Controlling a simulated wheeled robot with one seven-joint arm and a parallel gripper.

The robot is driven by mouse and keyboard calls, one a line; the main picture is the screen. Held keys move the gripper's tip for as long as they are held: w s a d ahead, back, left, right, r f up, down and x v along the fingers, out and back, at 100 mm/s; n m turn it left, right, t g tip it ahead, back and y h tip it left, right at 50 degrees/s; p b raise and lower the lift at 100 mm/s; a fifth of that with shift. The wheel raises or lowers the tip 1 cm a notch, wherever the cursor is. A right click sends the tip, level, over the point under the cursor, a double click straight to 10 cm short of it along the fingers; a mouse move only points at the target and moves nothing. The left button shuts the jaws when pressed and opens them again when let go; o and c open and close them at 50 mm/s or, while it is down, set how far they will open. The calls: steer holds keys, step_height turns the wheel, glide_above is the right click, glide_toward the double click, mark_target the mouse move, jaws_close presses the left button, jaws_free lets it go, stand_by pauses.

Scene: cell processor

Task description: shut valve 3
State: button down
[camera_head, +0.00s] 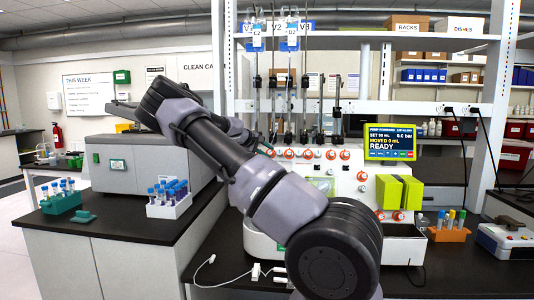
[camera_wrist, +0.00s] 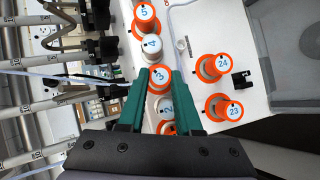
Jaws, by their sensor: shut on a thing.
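Part of the row of orange and white valves (camera_head: 331,154) shows to the right of the arm there.
Valve 4 (camera_wrist: 152,45) and valve 2 (camera_wrist: 165,107) sit close on both sides of the fingers. Valves 24 (camera_wrist: 212,67) and 23 (camera_wrist: 223,107) are to the right. The pump screen (camera_head: 390,142) reads READY, moved 0 mL. Tube racks (camera_head: 169,208) stand on the left bench.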

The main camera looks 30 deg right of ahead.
steer(key=m+y, duration=0.1)
steer(key=m, duration=0.1)
steer(key=m+y, duration=0.1)
steer(key=shift+d+r+m+y, duration=0.15)
steer(key=shift+r+m+y, duration=0.05)
steer(key=shift+m+y, duration=0.2)
stand_by(0.5)
steer(key=c, duration=0.6)
jaws_free()
steer(key=v, duration=1)
steer(key=shift+a+r, duration=0.25)
steer(key=shift+r, duration=0.05)
